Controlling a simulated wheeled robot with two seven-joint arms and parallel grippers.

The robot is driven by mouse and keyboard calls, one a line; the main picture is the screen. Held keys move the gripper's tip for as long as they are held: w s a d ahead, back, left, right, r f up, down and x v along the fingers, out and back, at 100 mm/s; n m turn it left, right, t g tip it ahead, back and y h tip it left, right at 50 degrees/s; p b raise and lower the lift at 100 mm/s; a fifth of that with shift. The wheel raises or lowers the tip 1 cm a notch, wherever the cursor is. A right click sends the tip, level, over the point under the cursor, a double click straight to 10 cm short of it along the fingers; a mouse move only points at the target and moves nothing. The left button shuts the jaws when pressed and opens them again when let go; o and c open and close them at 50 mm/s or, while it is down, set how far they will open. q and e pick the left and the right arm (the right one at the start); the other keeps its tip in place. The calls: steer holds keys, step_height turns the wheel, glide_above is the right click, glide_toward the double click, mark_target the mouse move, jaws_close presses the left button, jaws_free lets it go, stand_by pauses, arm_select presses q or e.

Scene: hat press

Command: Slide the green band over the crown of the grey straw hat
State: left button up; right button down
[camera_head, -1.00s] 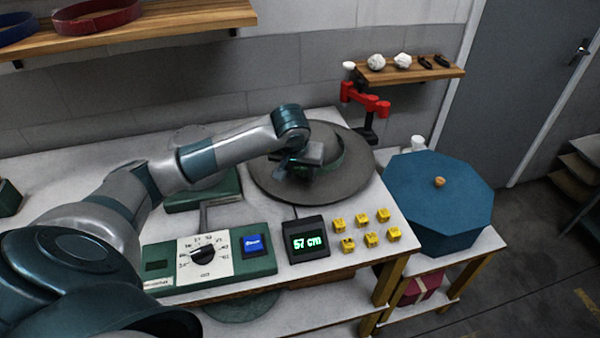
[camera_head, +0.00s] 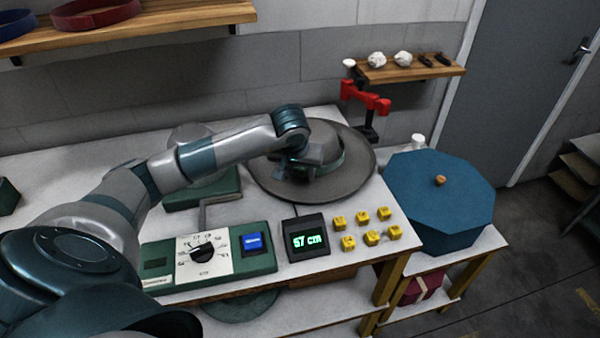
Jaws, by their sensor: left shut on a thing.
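The grey straw hat (camera_head: 350,186) lies brim down at the back right of the white table, its crown (camera_head: 327,138) pointing up. The green band (camera_head: 327,168) sits around the crown, low and close to the brim; its right and front parts show. My left arm reaches in from the left over the hat. My left gripper (camera_head: 292,170) is at the left side of the crown, shut on the green band. The fingertips and the left part of the band are mostly hidden by the wrist. My right gripper is not in view.
A green dial panel (camera_head: 265,265), a display (camera_head: 305,240) reading 57 cm and several yellow cubes (camera_head: 348,243) stand in front of the hat. A blue octagonal box (camera_head: 440,205) is at the right. A red jointed arm (camera_head: 375,103) stands behind the hat.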

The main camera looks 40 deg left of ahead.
arm_select(q)
steer(key=shift+f+b, duration=0.4)
steer(key=o, duration=1.1)
